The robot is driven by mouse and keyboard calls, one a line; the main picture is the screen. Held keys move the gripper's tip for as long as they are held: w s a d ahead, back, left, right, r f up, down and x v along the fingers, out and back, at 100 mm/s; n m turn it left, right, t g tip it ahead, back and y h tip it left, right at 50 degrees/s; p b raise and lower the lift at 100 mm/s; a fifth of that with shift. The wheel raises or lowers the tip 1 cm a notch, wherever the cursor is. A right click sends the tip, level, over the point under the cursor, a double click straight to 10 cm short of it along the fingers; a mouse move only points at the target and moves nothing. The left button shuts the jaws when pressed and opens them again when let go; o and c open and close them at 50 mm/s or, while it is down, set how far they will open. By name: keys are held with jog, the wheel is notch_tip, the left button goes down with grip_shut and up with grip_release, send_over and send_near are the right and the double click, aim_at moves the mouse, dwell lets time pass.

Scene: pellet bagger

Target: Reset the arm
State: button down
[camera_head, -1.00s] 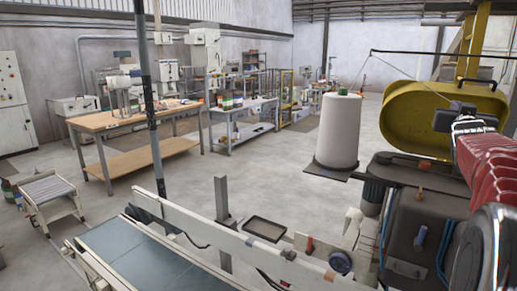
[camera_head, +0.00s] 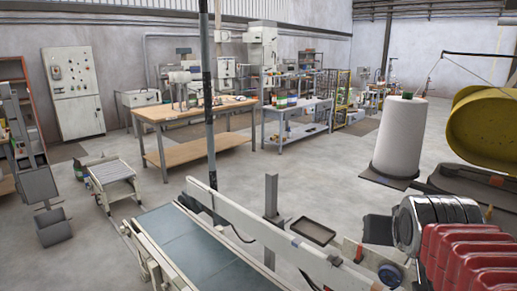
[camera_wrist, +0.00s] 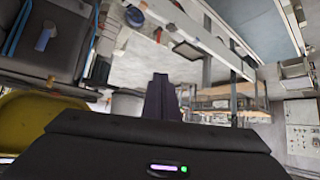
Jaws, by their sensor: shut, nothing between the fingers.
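My gripper (camera_wrist: 161,80) shows in the wrist view as a narrow dark pair of fingers above its wide black body. The fingers are together and nothing is between them. It points out over the floor and appears clear of everything. The gripper itself cannot be made out there.
A conveyor (camera_head: 205,250) with a pale side rail runs along the front. A white film roll (camera_head: 402,135) stands at right beside a yellow drum (camera_head: 488,125). A wooden workbench (camera_head: 190,112) and a grey cabinet (camera_head: 73,92) stand behind. The middle floor is open.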

jog(key=s+a+f+n+g+y, duration=0.2)
jog(key=s+a+f+n+g, duration=0.1)
jog(key=s+a+f, duration=0.8)
jog(key=s, duration=0.3)
jog(key=shift+s+a+g+y, duration=0.15)
jog(key=shift+a+g+y, duration=0.05)
jog(key=shift+g+y, duration=0.2)
jog(key=shift+s, duration=0.1)
